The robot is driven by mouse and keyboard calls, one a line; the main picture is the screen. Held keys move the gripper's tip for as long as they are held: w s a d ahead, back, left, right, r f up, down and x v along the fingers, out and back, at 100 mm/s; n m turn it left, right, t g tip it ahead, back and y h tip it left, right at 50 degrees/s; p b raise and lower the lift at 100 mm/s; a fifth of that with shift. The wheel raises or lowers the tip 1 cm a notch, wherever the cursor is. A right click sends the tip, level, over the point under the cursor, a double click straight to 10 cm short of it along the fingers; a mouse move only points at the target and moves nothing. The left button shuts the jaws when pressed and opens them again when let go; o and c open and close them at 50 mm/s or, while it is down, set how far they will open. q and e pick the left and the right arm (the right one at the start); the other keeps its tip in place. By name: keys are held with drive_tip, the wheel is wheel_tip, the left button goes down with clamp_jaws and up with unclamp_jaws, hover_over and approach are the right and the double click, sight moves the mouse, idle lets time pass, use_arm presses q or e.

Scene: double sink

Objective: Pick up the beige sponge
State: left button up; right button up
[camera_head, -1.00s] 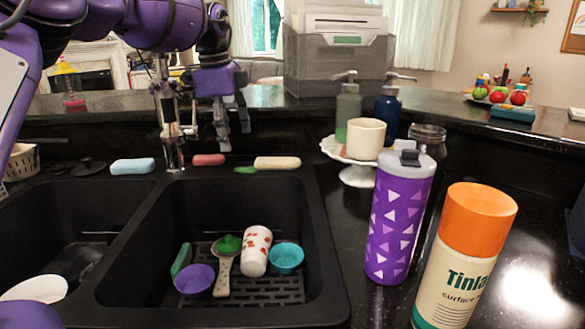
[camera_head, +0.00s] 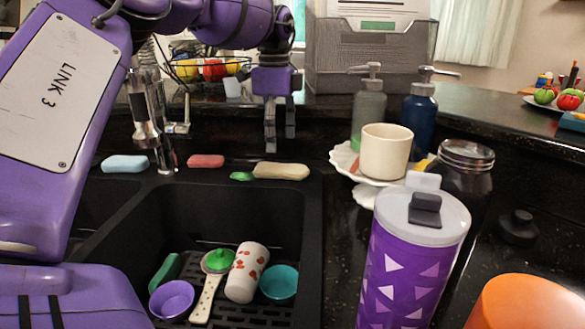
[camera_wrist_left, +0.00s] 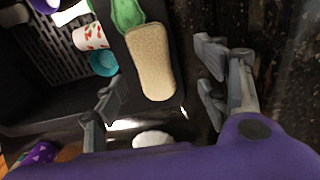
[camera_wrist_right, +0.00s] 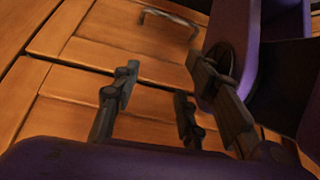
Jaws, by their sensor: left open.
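The beige sponge (camera_head: 281,171) lies flat on the back ledge of the sink, right of a pink sponge (camera_head: 206,161) and a small green item (camera_head: 241,176). My left gripper (camera_head: 280,146) points down just above and behind the beige sponge in the head view. In the left wrist view the beige sponge (camera_wrist_left: 150,62) lies ahead, between the lines of the spread fingers (camera_wrist_left: 160,88). The left gripper is open and empty. My right gripper (camera_wrist_right: 155,95) is open and empty in front of wooden cabinet doors, and it is not in the head view.
The sink basin holds a purple bowl (camera_head: 172,299), a brush (camera_head: 207,290), a spotted cup (camera_head: 247,272) and a teal bowl (camera_head: 278,283). A cake stand (camera_head: 345,158) with a beige cup (camera_head: 386,150), soap bottles (camera_head: 419,113) and a purple tumbler (camera_head: 413,260) stand to the right.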

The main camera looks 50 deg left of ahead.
sight(273, 166)
use_arm(q)
drive_tip(key=f, duration=0.2)
drive_tip(key=s+f, duration=0.1)
drive_tip(key=f, duration=0.3)
drive_tip(key=shift+s+d+f, duration=0.2)
drive_tip(key=shift+s+f, duration=0.1)
drive_tip(key=shift+f, duration=0.05)
drive_tip(key=c, duration=1)
